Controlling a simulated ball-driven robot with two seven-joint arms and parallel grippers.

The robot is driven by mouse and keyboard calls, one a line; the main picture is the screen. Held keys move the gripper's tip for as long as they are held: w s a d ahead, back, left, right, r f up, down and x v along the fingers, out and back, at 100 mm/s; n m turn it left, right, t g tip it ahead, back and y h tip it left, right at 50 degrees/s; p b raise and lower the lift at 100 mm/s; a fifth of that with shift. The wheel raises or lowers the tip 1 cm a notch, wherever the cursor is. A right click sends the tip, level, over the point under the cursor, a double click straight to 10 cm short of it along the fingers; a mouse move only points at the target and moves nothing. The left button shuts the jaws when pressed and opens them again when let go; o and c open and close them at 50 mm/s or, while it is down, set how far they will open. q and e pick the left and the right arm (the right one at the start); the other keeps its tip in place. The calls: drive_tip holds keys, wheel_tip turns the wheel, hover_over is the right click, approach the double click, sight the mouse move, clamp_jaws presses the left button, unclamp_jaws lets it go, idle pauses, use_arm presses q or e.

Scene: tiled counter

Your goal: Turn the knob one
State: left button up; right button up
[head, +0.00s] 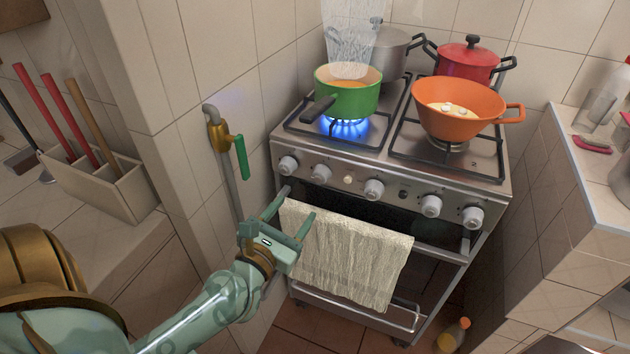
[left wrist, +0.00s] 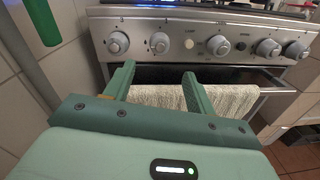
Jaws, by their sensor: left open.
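The stove front carries a row of several round silver knobs. The leftmost knob (head: 287,165) and the second knob (head: 320,173) sit at the left end of the panel; they also show in the left wrist view, the leftmost (left wrist: 117,43) and the second (left wrist: 160,42). No label tells me which is knob one. My left gripper (head: 298,202) is open and empty, in front of and below these two knobs, near the towel's upper left corner. In the left wrist view its fingers (left wrist: 158,70) point at the panel, apart from the knobs. My right gripper is out of view.
A blue flame (head: 345,128) burns under the green pot (head: 350,98), which steams. An orange pot (head: 458,110) stands right of it. A towel (head: 345,250) hangs on the oven handle. A pipe with a green lever (head: 241,158) runs along the left wall, close to my left arm.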

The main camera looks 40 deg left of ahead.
sight(317, 180)
use_arm(q)
drive_tip(key=w, duration=0.3)
drive_tip(key=w+a, duration=0.1)
drive_tip(key=w, duration=0.3)
drive_tip(key=w+a+b, duration=0.1)
drive_tip(key=w, duration=0.2)
drive_tip(key=shift+w, duration=0.25)
drive_tip(key=c, duration=1)
